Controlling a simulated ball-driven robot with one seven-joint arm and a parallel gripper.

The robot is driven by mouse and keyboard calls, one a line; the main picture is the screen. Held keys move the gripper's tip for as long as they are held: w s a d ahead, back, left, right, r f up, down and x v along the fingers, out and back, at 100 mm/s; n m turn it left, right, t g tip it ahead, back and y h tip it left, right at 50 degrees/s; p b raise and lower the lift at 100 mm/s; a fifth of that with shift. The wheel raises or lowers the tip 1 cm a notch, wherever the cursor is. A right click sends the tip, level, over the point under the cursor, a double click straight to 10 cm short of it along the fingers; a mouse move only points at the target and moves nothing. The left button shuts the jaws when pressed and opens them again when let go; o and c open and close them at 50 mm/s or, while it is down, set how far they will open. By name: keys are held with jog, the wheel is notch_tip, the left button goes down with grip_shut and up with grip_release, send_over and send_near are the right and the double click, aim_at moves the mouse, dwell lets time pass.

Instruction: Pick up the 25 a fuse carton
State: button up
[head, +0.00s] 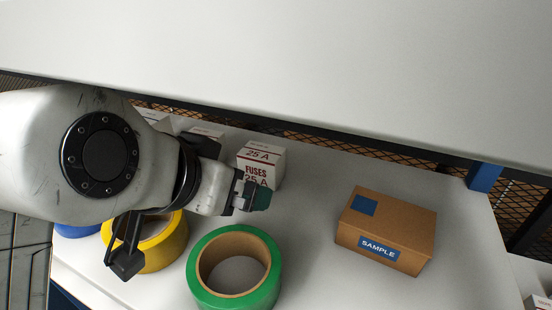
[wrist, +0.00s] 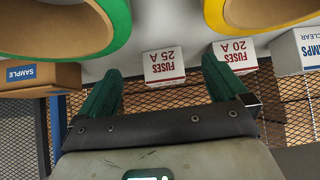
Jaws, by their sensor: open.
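The 25 A fuse carton (head: 261,161) is a white box with red lettering, standing on the shelf behind the green tape roll. In the head view my gripper (head: 250,196) is in front of its lower part and hides some of it. In the wrist view the carton (wrist: 164,66) lies ahead, between the lines of my two green fingers. My gripper (wrist: 160,80) is open and nothing is held between the fingers. I cannot tell how far the fingertips are from the carton.
A 20 A fuse carton (wrist: 235,55) stands close beside it. A green tape roll (head: 234,299) and a yellow tape roll (head: 176,245) lie in front. A brown sample box (head: 385,230) is to the right, with free shelf between. An upper shelf (head: 330,70) overhangs the back.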

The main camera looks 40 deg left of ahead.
aim_at(260, 153)
jog(key=w, duration=0.3)
jog(key=w+a+p, duration=0.1)
jog(key=w, duration=0.2)
jog(key=w+a+p, duration=0.1)
jog(key=w, duration=0.2)
jog(key=shift+a, duration=0.15)
jog(key=shift+p+x, duration=0.7)
jog(key=shift+x, duration=1.8)
jog(key=shift+c, duration=0.3)
jog(key=c, duration=1)
jog(key=shift+o, duration=0.2)
jog(key=shift+r, duration=0.1)
